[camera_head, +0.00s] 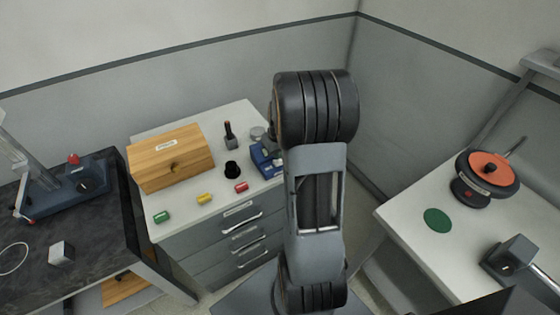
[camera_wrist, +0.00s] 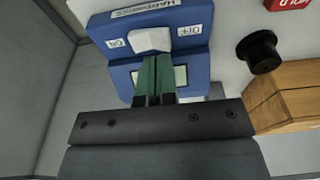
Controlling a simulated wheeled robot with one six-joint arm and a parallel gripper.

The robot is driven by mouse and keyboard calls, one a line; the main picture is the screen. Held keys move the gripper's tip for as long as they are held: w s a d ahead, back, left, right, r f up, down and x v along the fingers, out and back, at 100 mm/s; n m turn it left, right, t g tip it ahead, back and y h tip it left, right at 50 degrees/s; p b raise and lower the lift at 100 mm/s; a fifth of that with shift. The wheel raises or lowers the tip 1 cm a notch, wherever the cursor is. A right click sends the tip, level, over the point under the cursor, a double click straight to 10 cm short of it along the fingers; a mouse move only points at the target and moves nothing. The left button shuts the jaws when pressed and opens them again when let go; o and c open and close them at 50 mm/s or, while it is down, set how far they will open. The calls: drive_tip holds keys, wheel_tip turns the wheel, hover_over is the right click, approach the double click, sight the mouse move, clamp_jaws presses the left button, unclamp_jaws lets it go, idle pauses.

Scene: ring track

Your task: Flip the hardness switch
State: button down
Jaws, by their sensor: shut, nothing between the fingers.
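The hardness switch is a blue box (camera_wrist: 197,62) with a "HARDNESS" label and a white rocker (camera_wrist: 150,40) in the upper middle of the wrist view. A small label sits on each side of the rocker, seemingly ON at left and OFF at right. I cannot tell which side is pressed. In the head view the blue box (camera_head: 264,160) stands on the drawer cabinet, partly hidden by my arm. My gripper (camera_wrist: 157,58) is shut and empty, its green fingertips just below the rocker in the picture. Contact cannot be told. In the head view my gripper is hidden.
A black knob-like piece (camera_wrist: 260,51) and a wooden box (camera_wrist: 290,98) stand right of the switch. The cabinet top (camera_head: 190,232) also holds green, yellow and red pieces near its front edge. A white table (camera_head: 400,215) stands at right, a dark bench (camera_head: 30,255) at left.

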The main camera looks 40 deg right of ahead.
sight(278, 162)
drive_tip(key=shift+f+b, duration=1.05)
drive_tip(key=shift+f, duration=0.3)
idle(0.4)
drive_tip(key=shift+r, duration=0.15)
drive_tip(key=shift+r+p, duration=2.5)
drive_tip(key=shift+r, duration=0.9)
